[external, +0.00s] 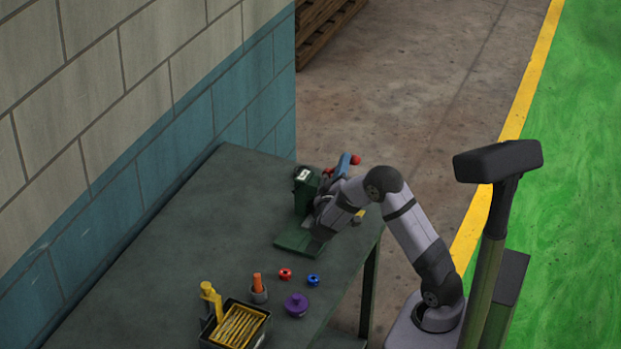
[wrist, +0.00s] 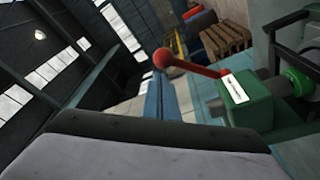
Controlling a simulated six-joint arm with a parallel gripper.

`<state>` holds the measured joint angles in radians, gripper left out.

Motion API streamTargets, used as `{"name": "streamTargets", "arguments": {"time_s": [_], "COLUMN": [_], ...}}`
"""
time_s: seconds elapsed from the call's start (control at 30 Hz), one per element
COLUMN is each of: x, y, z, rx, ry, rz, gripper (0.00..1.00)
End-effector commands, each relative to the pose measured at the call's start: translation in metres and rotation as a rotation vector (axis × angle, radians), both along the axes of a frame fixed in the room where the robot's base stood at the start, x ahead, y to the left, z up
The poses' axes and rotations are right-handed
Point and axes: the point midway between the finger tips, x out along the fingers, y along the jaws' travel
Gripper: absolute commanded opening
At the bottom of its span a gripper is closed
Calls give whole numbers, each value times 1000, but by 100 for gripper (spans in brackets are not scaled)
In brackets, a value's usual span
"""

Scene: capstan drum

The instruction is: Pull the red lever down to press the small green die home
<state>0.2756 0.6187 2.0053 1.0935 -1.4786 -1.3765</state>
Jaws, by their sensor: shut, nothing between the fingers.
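The dark green press (external: 304,190) stands near the far right edge of the bench, partly hidden by my arm. Its red lever (wrist: 192,67) reaches out from the green press head in the wrist view and ends in a round red knob (wrist: 162,58). My gripper (external: 346,160) has blue fingers, shut and empty, with the tips close beside the knob. In the wrist view the fingertips (wrist: 158,76) are just below the knob; I cannot tell whether they touch it. A small green ring-shaped piece, probably the die (wrist: 297,82), shows at the press's right.
Red (external: 285,274), blue (external: 313,280) and purple (external: 296,306) pieces lie on the bench's near part. Beside them are an orange-topped holder (external: 258,288), a yellow tool (external: 211,300) and a black-rimmed tray (external: 262,312). A block wall (external: 180,130) borders the bench on the left.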

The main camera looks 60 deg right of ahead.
Motion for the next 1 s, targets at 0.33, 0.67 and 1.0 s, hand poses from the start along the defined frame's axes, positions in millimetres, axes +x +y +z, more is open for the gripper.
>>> {"name": "streamTargets", "arguments": {"time_s": [0.33,0.67,1.0], "x": [-1,-6,-24], "y": [-1,-1,-1], "z": [-1,-8,-31], "rx": [0,1,0], "ry": [0,-50,-270], "rz": [0,-1,-2], "gripper": [0,0,0]}}
